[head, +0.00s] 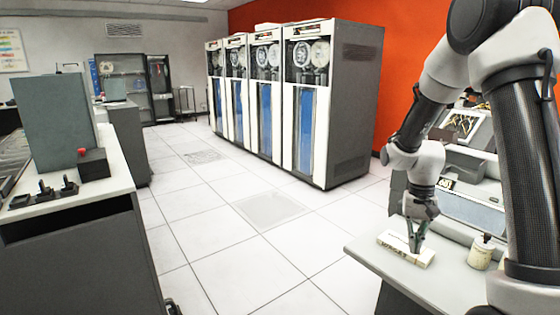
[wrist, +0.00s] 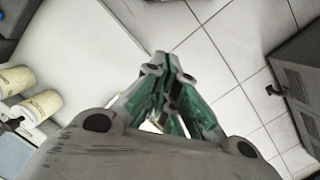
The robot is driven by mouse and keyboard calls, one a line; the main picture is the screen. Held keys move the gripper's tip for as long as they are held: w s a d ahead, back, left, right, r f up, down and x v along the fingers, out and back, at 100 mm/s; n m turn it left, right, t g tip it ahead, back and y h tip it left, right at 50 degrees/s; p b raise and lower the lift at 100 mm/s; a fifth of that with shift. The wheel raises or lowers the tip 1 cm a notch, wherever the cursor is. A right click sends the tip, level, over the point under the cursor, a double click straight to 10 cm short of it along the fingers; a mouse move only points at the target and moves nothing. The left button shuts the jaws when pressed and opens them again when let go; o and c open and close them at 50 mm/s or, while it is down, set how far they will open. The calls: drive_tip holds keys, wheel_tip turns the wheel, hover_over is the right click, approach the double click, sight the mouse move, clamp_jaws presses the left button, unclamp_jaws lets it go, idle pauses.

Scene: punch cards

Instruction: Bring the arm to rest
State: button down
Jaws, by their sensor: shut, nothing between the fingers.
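My arm (head: 437,80) reaches down from the upper right of the head view, bent at the elbow. My gripper (head: 416,248) points down over the grey-white table (head: 385,276) at the lower right. It is shut and empty. In the wrist view the green-padded fingers (wrist: 168,62) are together. A white block with dark lettering (head: 393,243) lies on the table, partly hidden behind the fingers; whether they touch it, I cannot tell.
A cream jar (head: 482,252) stands right of my gripper; jars (wrist: 38,105) show in the wrist view. A machine (head: 468,207) stands behind the table. Tall tape cabinets (head: 345,120) stand mid-room. At left is a counter (head: 110,178) with a switch panel (head: 43,194). Tiled floor between is clear.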

drive_tip(key=s+a+r+n+t, duration=0.1)
drive_tip(key=s+r+n+t, duration=0.3)
drive_tip(key=s+r, duration=1.6)
wheel_tip(320, 180, up, 2)
drive_tip(key=t, duration=0.2)
drive_tip(key=shift+t, duration=0.3)
drive_tip(key=shift+s+a, duration=0.1)
drive_tip(key=shift+s, duration=0.1)
